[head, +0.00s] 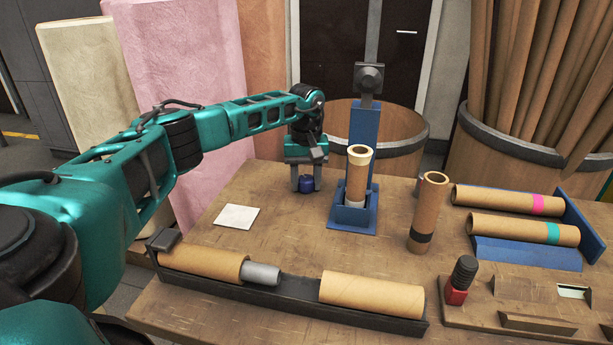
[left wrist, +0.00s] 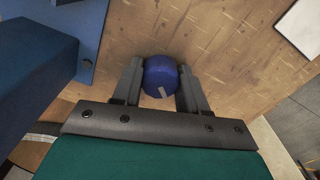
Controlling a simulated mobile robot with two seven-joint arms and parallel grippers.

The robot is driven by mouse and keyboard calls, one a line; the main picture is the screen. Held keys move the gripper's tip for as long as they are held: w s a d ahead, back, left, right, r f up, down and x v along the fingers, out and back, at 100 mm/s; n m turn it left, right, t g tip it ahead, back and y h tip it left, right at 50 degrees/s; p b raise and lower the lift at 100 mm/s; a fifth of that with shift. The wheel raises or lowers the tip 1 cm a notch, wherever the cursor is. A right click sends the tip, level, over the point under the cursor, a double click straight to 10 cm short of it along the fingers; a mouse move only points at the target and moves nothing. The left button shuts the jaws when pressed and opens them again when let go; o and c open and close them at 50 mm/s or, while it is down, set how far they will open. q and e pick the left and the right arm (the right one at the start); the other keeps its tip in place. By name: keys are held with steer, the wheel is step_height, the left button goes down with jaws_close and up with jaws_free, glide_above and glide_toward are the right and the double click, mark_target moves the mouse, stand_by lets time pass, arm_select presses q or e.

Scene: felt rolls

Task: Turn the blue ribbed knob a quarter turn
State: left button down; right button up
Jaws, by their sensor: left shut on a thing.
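The blue knob (head: 306,184) stands on the wooden table, left of the blue stand. In the left wrist view the knob (left wrist: 161,76) sits between the two grey fingers, with a pale mark on its face pointing down and slightly right. My left gripper (head: 306,182) reaches down from above and is shut on the knob, one finger on each side. It also shows in the left wrist view (left wrist: 161,88). The ribs on the knob are too small to make out. My right gripper is not in view.
A blue stand (head: 364,130) holding an upright cardboard tube (head: 357,178) is close to the right of the gripper. A white square (head: 237,216) lies to the left. A dark trough (head: 290,306) with tubes runs along the front. Another tube (head: 428,212) stands at right.

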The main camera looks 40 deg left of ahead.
arm_select(q)
steer(key=m, duration=0.4)
steer(key=shift+f, duration=0.1)
stand_by(0.6)
steer(key=c, duration=0.8)
jaws_free()
